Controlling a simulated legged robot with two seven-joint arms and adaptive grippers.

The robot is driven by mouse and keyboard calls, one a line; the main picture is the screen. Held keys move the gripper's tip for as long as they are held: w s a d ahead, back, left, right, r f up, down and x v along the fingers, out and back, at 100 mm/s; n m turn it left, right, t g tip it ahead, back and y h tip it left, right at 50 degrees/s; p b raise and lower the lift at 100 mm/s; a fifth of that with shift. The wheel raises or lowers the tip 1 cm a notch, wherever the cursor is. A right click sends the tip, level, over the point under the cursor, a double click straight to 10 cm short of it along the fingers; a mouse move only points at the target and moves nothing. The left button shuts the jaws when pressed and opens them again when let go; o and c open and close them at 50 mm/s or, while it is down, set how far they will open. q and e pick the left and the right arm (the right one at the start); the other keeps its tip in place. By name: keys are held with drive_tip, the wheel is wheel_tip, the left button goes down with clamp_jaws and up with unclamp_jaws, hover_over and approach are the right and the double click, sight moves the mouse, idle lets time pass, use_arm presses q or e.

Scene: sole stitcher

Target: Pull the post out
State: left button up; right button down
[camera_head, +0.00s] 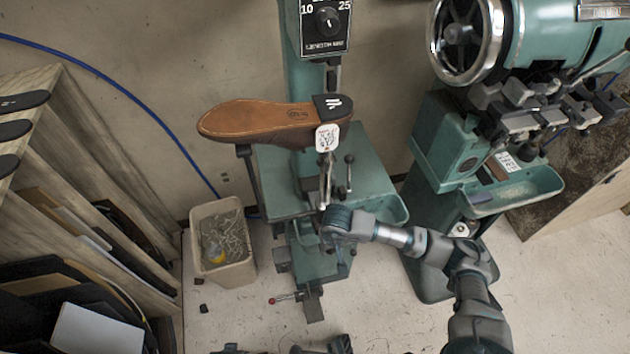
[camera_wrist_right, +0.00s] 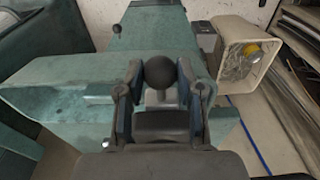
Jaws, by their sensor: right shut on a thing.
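A green sole stitcher (camera_head: 370,165) stands in the middle of the head view, with a brown shoe sole (camera_head: 255,120) lying across its top. A slim metal post (camera_head: 326,178) shows below the sole's dark heel end. My right gripper (camera_head: 325,222) is low in front of the machine, below this post. In the right wrist view, the gripper (camera_wrist_right: 160,88) is shut on a black ball knob (camera_wrist_right: 160,70), with one finger on each side. Whether the knob belongs to the post cannot be told. My left gripper is not in view.
A beige bin (camera_head: 222,262) with scraps and a yellow item stands left of the machine. A wooden rack (camera_head: 85,150) holds soles and boards at far left. A second green machine (camera_head: 440,140) with a handwheel stands at right. Pale floor lies open in front.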

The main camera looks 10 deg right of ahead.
drive_tip(key=s, duration=0.9)
drive_tip(key=shift+d+p, duration=0.15)
drive_tip(key=shift+p, duration=0.15)
idle(0.3)
drive_tip(key=shift+f, duration=0.1)
drive_tip(key=c, duration=0.6)
unclamp_jaws()
drive_tip(key=shift+o, duration=0.2)
drive_tip(key=shift+w, duration=0.1)
wheel_tip(320, 180, up, 7)
drive_tip(key=s+p, duration=0.2)
drive_tip(key=p, duration=0.1)
drive_tip(key=shift+p, duration=0.3)
